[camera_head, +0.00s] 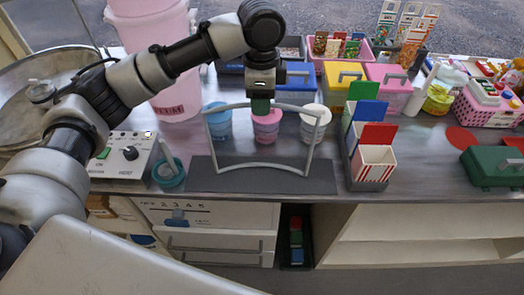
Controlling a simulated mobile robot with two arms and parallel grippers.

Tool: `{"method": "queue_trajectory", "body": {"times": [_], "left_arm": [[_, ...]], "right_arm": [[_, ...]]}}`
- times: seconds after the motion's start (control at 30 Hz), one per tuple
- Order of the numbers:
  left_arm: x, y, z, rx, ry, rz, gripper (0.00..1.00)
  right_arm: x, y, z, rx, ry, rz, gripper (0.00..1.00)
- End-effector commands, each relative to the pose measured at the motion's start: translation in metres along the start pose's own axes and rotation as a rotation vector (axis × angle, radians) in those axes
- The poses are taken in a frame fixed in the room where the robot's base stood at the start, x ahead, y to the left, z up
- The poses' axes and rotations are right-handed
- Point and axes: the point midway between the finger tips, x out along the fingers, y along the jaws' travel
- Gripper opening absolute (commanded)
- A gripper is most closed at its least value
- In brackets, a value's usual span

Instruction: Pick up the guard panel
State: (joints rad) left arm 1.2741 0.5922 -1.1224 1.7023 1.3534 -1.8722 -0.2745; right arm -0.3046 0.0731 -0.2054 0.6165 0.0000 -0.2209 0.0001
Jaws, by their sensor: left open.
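The guard panel (262,166) appears to be a clear sheet in a curved light-grey frame. It stands upright on a dark grey mat (315,183) at the front of the counter. My left gripper (261,108) points down at the middle of the panel's top edge. It is open, with something green at its tip. I cannot tell whether its fingers touch the frame or are around it. My right gripper is not in view.
Blue, pink and white cup stacks (311,122) stand behind the panel. A rack with a striped popcorn box (373,165) is close on its right. A control box (124,155) and a teal cup (168,173) are on the left. A green case (490,168) lies far right.

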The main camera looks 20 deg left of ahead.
Motion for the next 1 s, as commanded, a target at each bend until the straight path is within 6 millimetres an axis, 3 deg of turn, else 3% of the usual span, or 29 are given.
{"method": "queue_trajectory", "body": {"times": [0.3, 0.57, 0.83, 1.0], "left_arm": [[0.041, -0.003, 0.000, 0.000, -0.001, 0.002, 0.42], [0.043, -0.003, 0.000, 0.000, 0.000, 0.000, 0.42], [0.043, -0.003, 0.000, 0.000, 0.000, 0.000, 0.00], [0.042, -0.003, -0.001, 0.000, 0.001, -0.001, 0.00]], "right_arm": [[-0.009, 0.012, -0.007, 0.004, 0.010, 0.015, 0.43], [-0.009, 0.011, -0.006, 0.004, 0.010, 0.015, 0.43], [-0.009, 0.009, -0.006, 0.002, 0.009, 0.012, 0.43], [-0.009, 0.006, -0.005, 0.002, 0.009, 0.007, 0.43]]}}
